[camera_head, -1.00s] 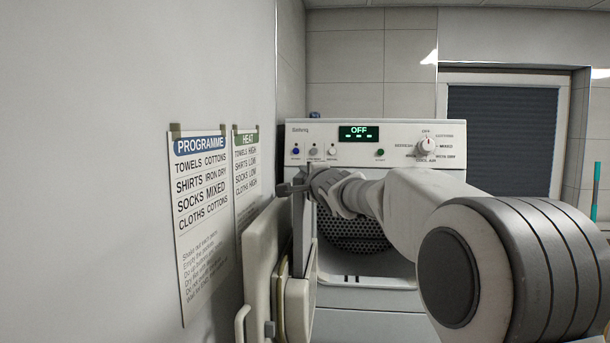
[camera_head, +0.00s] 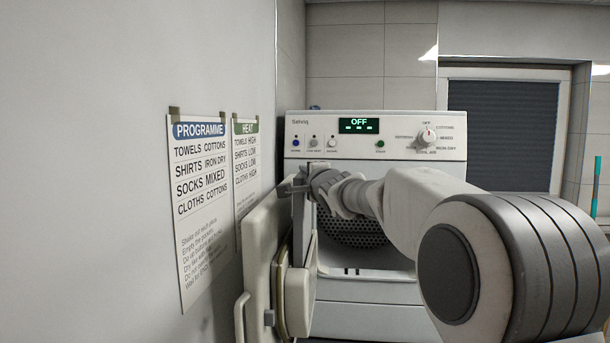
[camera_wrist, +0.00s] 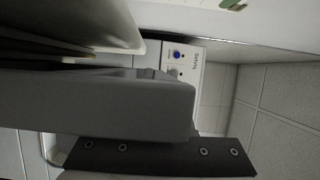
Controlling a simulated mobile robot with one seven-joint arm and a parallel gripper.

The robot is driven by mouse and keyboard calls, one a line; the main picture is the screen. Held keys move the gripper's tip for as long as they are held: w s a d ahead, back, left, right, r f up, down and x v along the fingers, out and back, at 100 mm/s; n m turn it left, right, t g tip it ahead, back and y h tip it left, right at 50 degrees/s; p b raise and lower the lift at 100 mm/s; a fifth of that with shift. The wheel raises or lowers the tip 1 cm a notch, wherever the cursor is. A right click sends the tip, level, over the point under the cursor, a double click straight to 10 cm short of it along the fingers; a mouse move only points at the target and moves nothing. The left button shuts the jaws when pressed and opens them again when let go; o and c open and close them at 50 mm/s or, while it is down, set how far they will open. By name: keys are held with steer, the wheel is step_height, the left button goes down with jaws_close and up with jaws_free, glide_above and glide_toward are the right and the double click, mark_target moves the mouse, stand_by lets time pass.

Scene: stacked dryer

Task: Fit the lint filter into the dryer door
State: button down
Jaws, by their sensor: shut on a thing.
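The dryer door (camera_head: 262,262) stands open at the left, seen nearly edge-on, with its cream inner bulge (camera_head: 301,304) facing right. My gripper (camera_head: 298,188) is at the door's upper inner edge, shut on a thin grey upright piece, which looks like the lint filter (camera_head: 302,222). The filter's lower part runs down to the door's inner side. I cannot tell whether it is inside a slot. In the wrist view, a large grey slab (camera_wrist: 95,105) and a dark strip with screws (camera_wrist: 160,156) fill the lower part and hide the contact. The pale door edge (camera_wrist: 85,22) shows at upper left.
The dryer (camera_head: 375,140) stands behind, its display reading OFF and its drum opening (camera_head: 350,230) partly hidden by my arm. A wall with two posted charts (camera_head: 200,205) is close to the door's left side.

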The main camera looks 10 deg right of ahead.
mark_target(307, 232)
steer(key=shift+f+b, duration=4.95)
steer(key=shift+f, duration=1.65)
steer(key=c, duration=0.7)
jaws_free()
steer(key=shift+f, duration=0.1)
steer(key=shift+s+f, duration=0.1)
steer(key=shift+f, duration=0.05)
